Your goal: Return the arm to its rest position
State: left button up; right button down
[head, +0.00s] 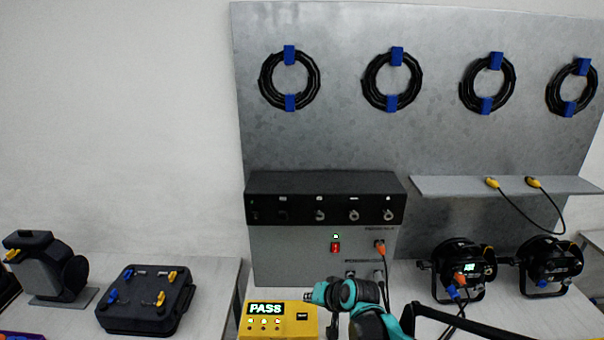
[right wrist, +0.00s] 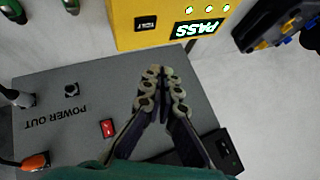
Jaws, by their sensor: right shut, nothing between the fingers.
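My right gripper (head: 314,293) is shut and empty at the bottom middle of the head view, at the right end of the yellow tester (head: 303,327). Its teal and black arm (head: 352,295) comes up from the bottom edge. In the right wrist view the gripper's fingertips (right wrist: 163,78) are together with nothing between them. They appear over the grey power box (right wrist: 75,125), with the yellow tester (right wrist: 128,22) beyond, its display reading PASS. My left gripper is not in view.
The power box (head: 275,245) with a lit red switch stands behind my arm. Two par cans (head: 458,264) (head: 548,262) stand at the right with cables. A black case (head: 143,300) lies at the left. A shelf (head: 450,186) and several coiled cables (head: 290,78) are on the metal panel.

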jog(key=s+d+r+h, duration=0.1)
jog(key=s+d, duration=0.4)
jog(key=s, duration=0.3)
jog(key=s+d+r+n+h, duration=0.1)
jog(key=s+d+h, duration=0.1)
jog(key=s+d, duration=0.3)
jog(key=s+d+r+h, duration=0.1)
jog(key=s+d, duration=0.4)
jog(key=s, duration=0.8)
jog(key=shift+d+n+h, duration=0.3)
jog(key=shift+d+h, duration=0.05)
jog(key=shift+h, duration=0.05)
